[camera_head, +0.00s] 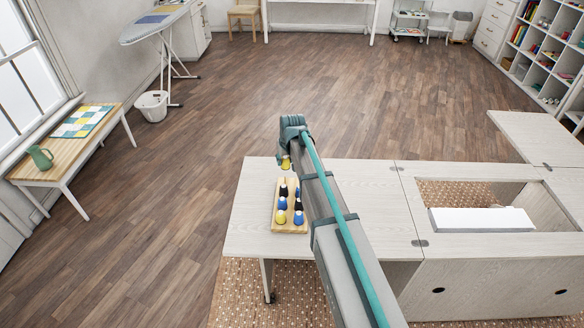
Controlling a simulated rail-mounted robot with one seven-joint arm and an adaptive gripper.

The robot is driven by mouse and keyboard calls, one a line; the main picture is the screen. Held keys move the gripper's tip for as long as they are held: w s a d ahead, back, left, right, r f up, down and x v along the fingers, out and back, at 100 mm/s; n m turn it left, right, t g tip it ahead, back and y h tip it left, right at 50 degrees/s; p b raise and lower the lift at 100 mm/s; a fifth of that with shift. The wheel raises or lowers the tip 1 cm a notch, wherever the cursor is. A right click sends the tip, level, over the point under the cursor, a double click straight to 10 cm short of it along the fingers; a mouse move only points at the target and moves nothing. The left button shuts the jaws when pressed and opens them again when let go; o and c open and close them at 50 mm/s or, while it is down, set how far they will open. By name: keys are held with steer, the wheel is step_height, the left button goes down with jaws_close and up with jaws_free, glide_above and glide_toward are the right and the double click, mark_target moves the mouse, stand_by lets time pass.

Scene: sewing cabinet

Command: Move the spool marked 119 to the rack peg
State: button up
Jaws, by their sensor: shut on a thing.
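My gripper (284,157) is at the end of the arm, above the far left part of the pale cabinet top. It is shut on a small yellow spool (286,165), which shows just below it. Any number on the spool is too small to read. The wooden rack (291,228) lies on the cabinet top, just nearer than the gripper. It bears several spools in black, blue and yellow, among them a yellow one (299,218) at the near end. The arm passes close along the rack's right side. I cannot make out a bare peg.
The cabinet top (249,210) is clear left of the rack. To the right is an opening with a white sewing machine (481,219) in it. A low bench (32,167) with a green jug (40,157) stands at the left wall, and an ironing board (155,24) stands behind.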

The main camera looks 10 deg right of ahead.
mark_target(285, 167)
steer(key=shift+b+x, duration=1.1)
steer(key=shift+x, duration=1.6)
steer(key=shift+w+d+f, duration=0.1)
steer(key=shift+d, duration=0.1)
steer(key=shift+f, duration=0.35)
steer(key=shift+f+b, duration=1.3)
steer(key=shift+f, duration=0.45)
steer(key=o, duration=0.9)
steer(key=shift+o, duration=0.2)
steer(key=shift+r, duration=0.1)
